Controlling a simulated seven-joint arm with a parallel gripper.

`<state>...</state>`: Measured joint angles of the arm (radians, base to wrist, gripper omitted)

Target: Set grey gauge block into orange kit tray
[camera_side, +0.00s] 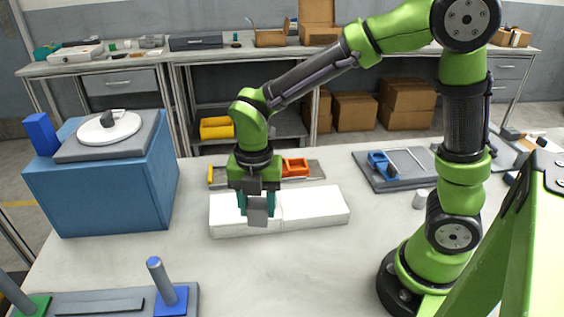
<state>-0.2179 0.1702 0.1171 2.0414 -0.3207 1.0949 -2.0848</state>
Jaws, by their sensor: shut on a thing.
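My gripper (256,203) points down near the middle of the table, with teal fingers shut on the grey gauge block (258,214). The block hangs below the fingers, in front of a long white two-part box (315,208) in this view. I cannot tell how high it is above the box or table. A small orange tray-like piece (295,167), likely the orange kit tray, sits behind the white box, to the right of my gripper. It rests on a grey board (316,175), partly hidden by my gripper and the box.
A blue block-shaped stand (105,190) with a white disc (108,127) is at left. A grey board with a blue piece (383,163) and a small white cylinder (420,199) are at right. The table's front middle is clear.

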